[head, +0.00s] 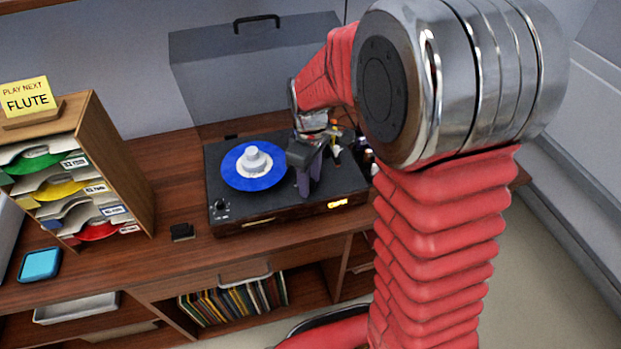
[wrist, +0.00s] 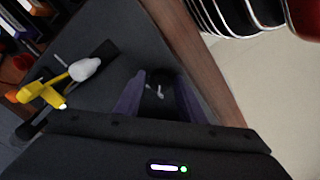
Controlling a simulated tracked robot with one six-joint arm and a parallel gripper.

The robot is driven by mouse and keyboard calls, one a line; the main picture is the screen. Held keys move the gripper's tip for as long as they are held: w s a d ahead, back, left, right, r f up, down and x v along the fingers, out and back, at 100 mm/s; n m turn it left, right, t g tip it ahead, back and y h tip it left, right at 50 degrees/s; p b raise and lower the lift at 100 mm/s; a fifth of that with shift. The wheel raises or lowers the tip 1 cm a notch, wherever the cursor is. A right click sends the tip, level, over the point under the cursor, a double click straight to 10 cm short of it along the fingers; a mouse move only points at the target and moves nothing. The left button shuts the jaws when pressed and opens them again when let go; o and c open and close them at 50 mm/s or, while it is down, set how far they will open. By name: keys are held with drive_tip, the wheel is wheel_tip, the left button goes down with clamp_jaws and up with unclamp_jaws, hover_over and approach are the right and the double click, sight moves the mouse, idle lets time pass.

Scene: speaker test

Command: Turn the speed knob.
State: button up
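The record player (head: 262,208) is a dark deck with a blue record (head: 250,182) and a white centre piece on it. A small dark knob (head: 221,208) with pale marks sits at its front left corner. My gripper (head: 307,184) points down over the deck's right part, right of the record. In the wrist view its two purple fingers (wrist: 158,97) are apart. A small dark round thing (wrist: 152,91) with pale marks shows between them; it looks like a knob, and I cannot tell whether the fingers touch it. The fingers partly hide it.
A yellow and white tonearm (wrist: 60,84) lies near the fingers. A raised grey lid (head: 225,65) stands behind the deck. A wooden sleeve rack (head: 110,140) with a FLUTE card (head: 28,97) and a blue-screened device (head: 40,264) are at left. Records (head: 235,300) fill a shelf below.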

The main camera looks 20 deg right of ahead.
drive_tip(key=c, duration=0.7)
drive_tip(key=shift+d, duration=0.2)
drive_tip(key=shift+c, duration=0.7)
drive_tip(key=shift+a, duration=0.1)
